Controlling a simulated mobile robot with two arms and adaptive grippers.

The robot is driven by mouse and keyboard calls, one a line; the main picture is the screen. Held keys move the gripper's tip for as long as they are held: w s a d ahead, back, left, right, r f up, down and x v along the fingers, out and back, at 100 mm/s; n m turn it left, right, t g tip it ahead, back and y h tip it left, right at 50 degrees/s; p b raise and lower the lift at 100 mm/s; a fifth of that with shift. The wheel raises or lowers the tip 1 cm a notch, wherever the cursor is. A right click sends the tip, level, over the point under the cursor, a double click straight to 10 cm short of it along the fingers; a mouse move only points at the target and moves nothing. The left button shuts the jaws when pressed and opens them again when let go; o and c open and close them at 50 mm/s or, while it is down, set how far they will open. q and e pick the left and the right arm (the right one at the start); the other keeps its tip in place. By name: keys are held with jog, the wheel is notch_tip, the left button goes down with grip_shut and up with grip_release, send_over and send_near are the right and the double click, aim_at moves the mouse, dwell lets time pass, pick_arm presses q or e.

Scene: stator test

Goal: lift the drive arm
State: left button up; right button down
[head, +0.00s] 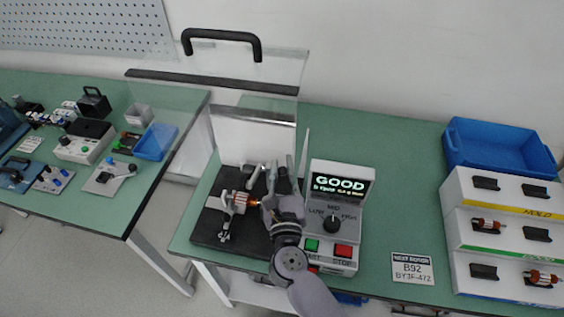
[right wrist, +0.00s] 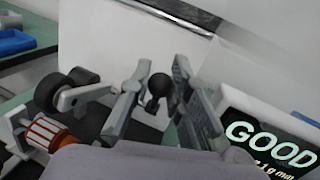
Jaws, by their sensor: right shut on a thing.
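The drive arm is a grey lever (right wrist: 86,94) with black rollers at its left end in the right wrist view. A black ball knob (right wrist: 159,84) shows at its right side, between my fingers. My right gripper (right wrist: 160,98) is shut on this knob. In the head view my right gripper (head: 283,178) is over the right part of the black base plate (head: 210,226) and hides part of the lever. My left gripper is not in view.
The control box (head: 334,195) stands close on the right, its screen reading GOOD. A clear guard with a black handle (head: 222,40) stands raised behind. A blue bin (head: 497,147) and white rotor racks (head: 505,222) are at the right. The bench between is mostly clear.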

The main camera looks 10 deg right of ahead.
dwell(0.3)
jog(key=c, duration=1.5)
grip_release()
jog(key=shift+o, duration=0.2)
jog(key=s, duration=1.2)
jog(key=shift+a, duration=0.3)
jog(key=shift+f, duration=0.15)
